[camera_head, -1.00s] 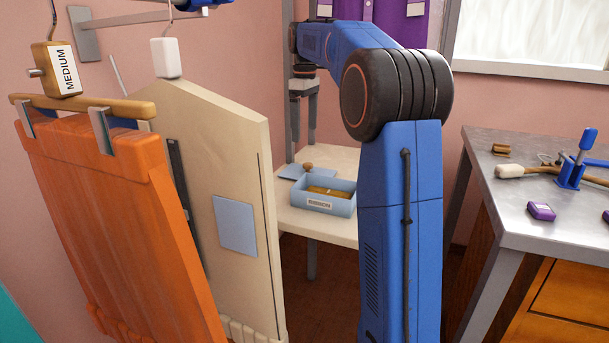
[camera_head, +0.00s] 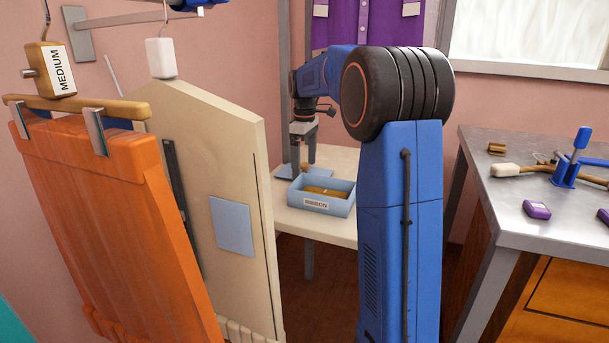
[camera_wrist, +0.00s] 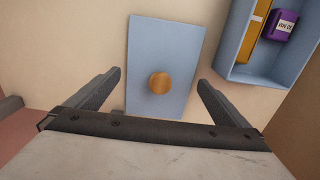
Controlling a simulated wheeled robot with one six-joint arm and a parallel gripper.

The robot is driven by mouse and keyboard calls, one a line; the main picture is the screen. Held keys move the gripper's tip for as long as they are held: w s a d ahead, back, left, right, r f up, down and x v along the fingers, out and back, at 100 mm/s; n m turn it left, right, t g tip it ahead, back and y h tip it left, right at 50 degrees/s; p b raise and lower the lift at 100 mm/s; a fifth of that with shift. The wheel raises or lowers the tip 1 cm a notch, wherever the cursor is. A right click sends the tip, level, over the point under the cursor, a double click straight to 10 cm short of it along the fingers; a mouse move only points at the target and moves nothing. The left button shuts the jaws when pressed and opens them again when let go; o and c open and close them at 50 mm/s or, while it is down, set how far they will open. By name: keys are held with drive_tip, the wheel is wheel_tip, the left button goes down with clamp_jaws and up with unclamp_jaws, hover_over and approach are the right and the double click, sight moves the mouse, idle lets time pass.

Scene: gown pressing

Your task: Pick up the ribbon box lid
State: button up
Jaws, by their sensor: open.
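The ribbon box lid is a flat light-blue panel (camera_wrist: 163,48) with a round wooden knob (camera_wrist: 159,83), lying on the pale table in the wrist view. In the head view the lid (camera_head: 287,173) is partly hidden behind my gripper (camera_head: 303,160). In the wrist view my gripper (camera_wrist: 157,82) is open, one finger on each side of the lid's near part, with the knob between them. Whether the fingers are level with the knob I cannot tell. The open ribbon box (camera_head: 322,207), labelled RIBBON, stands right beside the lid.
The box (camera_wrist: 268,74) holds a yellow-brown strip and a purple labelled item. An orange garment (camera_head: 110,220) and a cream board (camera_head: 215,150) hang at the left. A metal workbench (camera_head: 520,215) with tools stands at the right. The small table (camera_head: 340,163) has some free room.

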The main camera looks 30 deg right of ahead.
sight(304, 164)
drive_tip(key=shift+f, duration=0.65)
drive_tip(key=c, duration=0.8)
drive_tip(key=shift+c, duration=0.2)
drive_tip(key=shift+r, duration=0.1)
wheel_tip(304, 164, up, 7)
drive_tip(key=s+a, duration=1)
drive_tip(key=a, duration=0.2)
drive_tip(key=s+a, duration=0.9)
drive_tip(key=a, duration=0.4)
drive_tip(key=shift+s+a, duration=0.15)
drive_tip(key=shift+s, duration=0.2)
